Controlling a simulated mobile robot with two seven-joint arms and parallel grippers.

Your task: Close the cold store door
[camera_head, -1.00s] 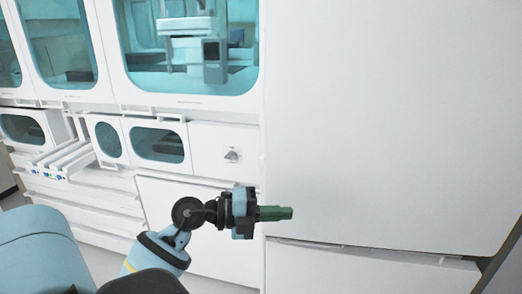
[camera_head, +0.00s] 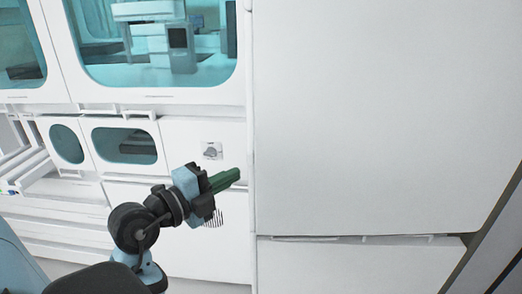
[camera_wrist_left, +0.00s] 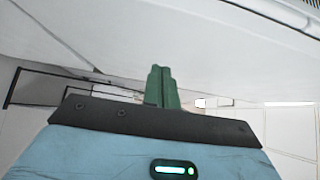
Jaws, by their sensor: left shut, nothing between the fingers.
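The cold store door (camera_head: 385,115) is a large plain white panel filling the right half of the head view. Its left edge stands beside the white cabinets, and its lower edge lies just above a lower white front. I cannot tell clearly whether it stands ajar. My left gripper (camera_head: 236,174) has its green fingers shut with nothing between them. In the head view its tips are just left of the door's left edge; whether they touch it is unclear. In the left wrist view the fingers (camera_wrist_left: 162,85) point toward a broad white surface. My right gripper is not in view.
White cabinets with teal windows (camera_head: 150,45) stand left of the door. A small panel (camera_head: 212,151) with a knob sits behind my left gripper. A lower white front (camera_head: 360,265) is below the door. A dark grey strip (camera_head: 485,240) runs along the lower right.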

